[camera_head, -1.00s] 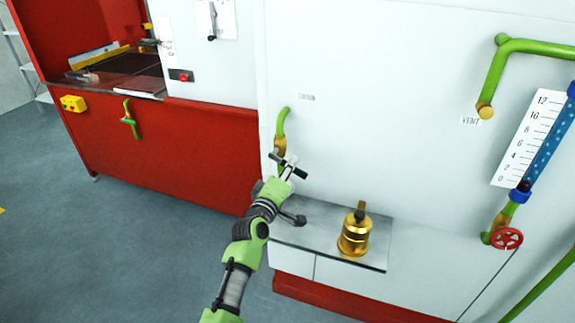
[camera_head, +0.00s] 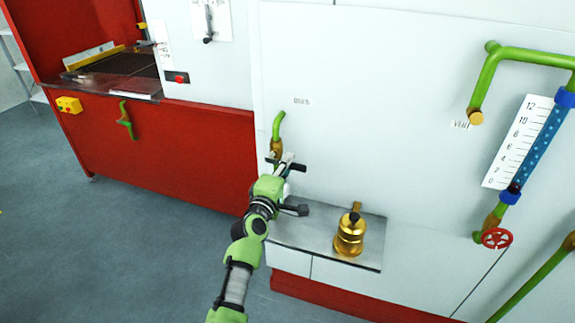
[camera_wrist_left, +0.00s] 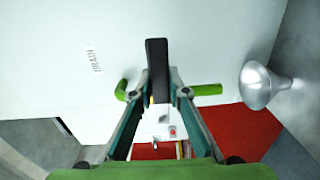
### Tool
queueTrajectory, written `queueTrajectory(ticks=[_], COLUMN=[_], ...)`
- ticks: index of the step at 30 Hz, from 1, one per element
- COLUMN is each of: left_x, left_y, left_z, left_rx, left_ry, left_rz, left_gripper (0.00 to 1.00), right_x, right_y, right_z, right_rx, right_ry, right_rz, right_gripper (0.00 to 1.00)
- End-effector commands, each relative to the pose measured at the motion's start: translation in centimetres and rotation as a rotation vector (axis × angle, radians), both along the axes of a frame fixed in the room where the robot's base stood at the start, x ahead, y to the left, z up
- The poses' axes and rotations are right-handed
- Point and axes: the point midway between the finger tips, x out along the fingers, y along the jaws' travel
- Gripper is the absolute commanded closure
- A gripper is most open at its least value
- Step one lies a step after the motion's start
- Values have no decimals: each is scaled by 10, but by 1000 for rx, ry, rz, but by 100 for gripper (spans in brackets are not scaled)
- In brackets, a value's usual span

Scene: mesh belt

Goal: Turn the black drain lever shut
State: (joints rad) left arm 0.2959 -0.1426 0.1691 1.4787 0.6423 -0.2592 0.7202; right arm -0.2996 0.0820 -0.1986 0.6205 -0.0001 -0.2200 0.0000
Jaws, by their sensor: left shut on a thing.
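The black drain lever (camera_wrist_left: 157,62) stands upright in the left wrist view, between the fingertips of my left gripper (camera_wrist_left: 161,86). The gripper is shut on it. In the head view my left gripper (camera_head: 287,165) is at the white panel, just below and right of the brass drain valve (camera_head: 276,149) on a green pipe (camera_head: 279,125). The lever is partly hidden by the gripper there. Green pipe pieces (camera_wrist_left: 207,90) show on both sides of the lever in the wrist view. A DRAIN label (camera_head: 301,101) is on the panel above. My right gripper is not in view.
A grey ledge (camera_head: 322,232) lies below the valve, with a brass pot-shaped fitting (camera_head: 349,238) on it. A silver funnel (camera_wrist_left: 258,85) shows in the wrist view. A red handwheel (camera_head: 497,238) and a level gauge (camera_head: 517,143) are at the right. Open floor lies left.

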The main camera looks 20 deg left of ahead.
Motion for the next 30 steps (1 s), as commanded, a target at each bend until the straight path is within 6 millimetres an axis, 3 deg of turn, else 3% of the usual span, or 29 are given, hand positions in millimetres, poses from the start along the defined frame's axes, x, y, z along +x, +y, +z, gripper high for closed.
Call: queueTrajectory(ticks=[5, 6, 8, 20, 26, 30], left_x=[0, 0, 0, -4, -32, -62], left_y=[0, 0, 0, 0, 2, 2], left_z=[1, 1, 1, 0, -1, -1], left_rx=[1, 1, 2, 2, 2, 1], left_ry=[-1, -1, -1, 0, 2, 2], left_rz=[1, 1, 1, 0, 1, 1], left_gripper=[100, 77, 67, 67, 67, 67], right_x=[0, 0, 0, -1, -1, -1], right_y=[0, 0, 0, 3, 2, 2], right_z=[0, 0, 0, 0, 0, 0], right_rx=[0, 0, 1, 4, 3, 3], right_ry=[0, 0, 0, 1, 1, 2], right_rz=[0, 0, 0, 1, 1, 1], right_gripper=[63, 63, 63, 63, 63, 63])
